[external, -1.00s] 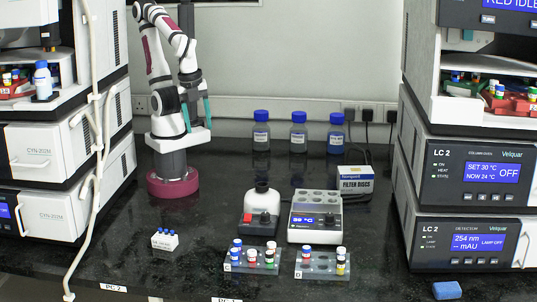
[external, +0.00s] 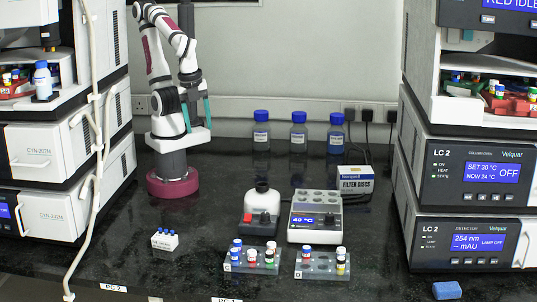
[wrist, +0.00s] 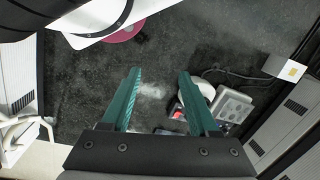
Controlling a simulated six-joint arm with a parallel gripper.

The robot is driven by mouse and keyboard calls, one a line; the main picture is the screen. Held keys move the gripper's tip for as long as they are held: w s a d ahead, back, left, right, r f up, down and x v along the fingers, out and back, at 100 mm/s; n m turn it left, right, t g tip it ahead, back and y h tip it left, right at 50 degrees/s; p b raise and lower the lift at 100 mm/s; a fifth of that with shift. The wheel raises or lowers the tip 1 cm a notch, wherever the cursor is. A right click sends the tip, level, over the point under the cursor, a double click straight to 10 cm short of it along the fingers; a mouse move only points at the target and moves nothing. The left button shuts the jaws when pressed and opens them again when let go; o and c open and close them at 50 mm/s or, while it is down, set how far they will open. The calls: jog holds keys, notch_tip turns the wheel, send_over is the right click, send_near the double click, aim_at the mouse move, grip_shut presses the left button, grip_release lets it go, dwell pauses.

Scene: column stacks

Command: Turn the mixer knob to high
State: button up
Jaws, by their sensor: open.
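The mixer (external: 261,203) is a small white unit with a round top, standing on the dark bench in the middle of the external view. Its front panel has a red switch (external: 248,217) and a dark knob (external: 265,219); the knob's setting is too small to read. In the wrist view the mixer (wrist: 198,92) is partly hidden behind the right finger. My gripper (external: 197,114) is open and empty, high at the back left, well away from the mixer. Its teal fingers spread apart in the wrist view (wrist: 159,75).
A heating block (external: 315,218) reading about 40 °C stands right of the mixer. Vial racks (external: 252,267) (external: 305,274) sit in front. A small vial rack (external: 165,240) is at left, a filter box (external: 356,181) and blue-capped bottles (external: 298,138) behind. Instrument stacks flank the bench.

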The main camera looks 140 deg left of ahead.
jog(key=w+r+n, duration=0.2)
jog(key=w+n, duration=0.5)
jog(key=w, duration=0.4)
jog(key=n+h, duration=0.2)
jog(key=n, duration=0.8)
send_over(265, 213)
notch_tip(265, 213, down, 4)
jog(key=shift+n, duration=0.3)
notch_tip(265, 213, down, 15)
jog(key=shift+f, duration=0.1)
jog(key=shift+w+f, duration=0.1)
jog(key=shift+f, duration=0.35)
jog(key=shift+c, duration=0.2)
grip_shut()
